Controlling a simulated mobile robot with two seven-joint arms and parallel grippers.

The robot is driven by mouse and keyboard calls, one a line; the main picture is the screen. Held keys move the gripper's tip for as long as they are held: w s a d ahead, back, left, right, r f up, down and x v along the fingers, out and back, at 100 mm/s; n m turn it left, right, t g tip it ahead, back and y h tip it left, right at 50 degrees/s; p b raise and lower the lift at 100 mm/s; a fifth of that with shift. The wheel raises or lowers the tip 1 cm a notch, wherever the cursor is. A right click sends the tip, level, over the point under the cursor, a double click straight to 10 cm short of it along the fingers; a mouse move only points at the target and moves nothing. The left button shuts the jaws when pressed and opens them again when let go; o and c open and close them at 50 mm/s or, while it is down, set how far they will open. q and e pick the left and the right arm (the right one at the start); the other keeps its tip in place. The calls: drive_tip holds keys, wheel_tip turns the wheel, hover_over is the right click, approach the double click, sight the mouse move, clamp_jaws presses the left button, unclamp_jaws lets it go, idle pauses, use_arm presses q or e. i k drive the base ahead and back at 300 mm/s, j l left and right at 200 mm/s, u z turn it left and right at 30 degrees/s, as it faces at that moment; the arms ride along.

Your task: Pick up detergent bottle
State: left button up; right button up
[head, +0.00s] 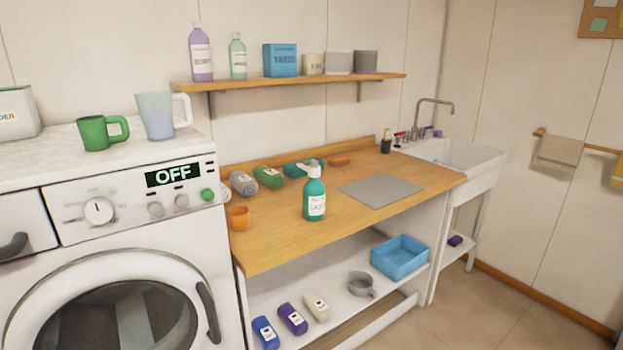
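An upright teal pump bottle (314,199) with a white label and white pump stands on the front part of the wooden counter. A purple bottle (201,55) and a smaller mint green bottle (238,57) stand upright on the wall shelf. The label texts are too small to read surely, so I cannot tell which one is the detergent bottle. Several more bottles lie on the counter's back left, among them a green one (268,177) and a teal one (304,167). Neither of my grippers shows in the head view.
The wooden counter (265,256) is clear at its front, with a grey mat (381,190) and an orange cup (238,217). A washing machine (125,240) stands left, a sink (455,154) right. The lower shelf holds a blue bin (400,257), a grey jug (361,285) and several lying bottles.

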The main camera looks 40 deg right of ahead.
sight(313, 191)
drive_tip(key=i+l, duration=0.15)
drive_tip(key=l, duration=0.25)
drive_tip(key=i+l, duration=0.15)
drive_tip(key=l, duration=0.25)
drive_tip(key=i+l, duration=0.15)
drive_tip(key=l, duration=0.25)
drive_tip(key=i+l, duration=0.15)
drive_tip(key=l, duration=0.25)
drive_tip(key=i+l, duration=0.15)
drive_tip(key=l, duration=0.3)
drive_tip(key=i+l, duration=0.15)
drive_tip(key=l, duration=0.25)
drive_tip(key=i+l, duration=0.15)
drive_tip(key=l, duration=0.25)
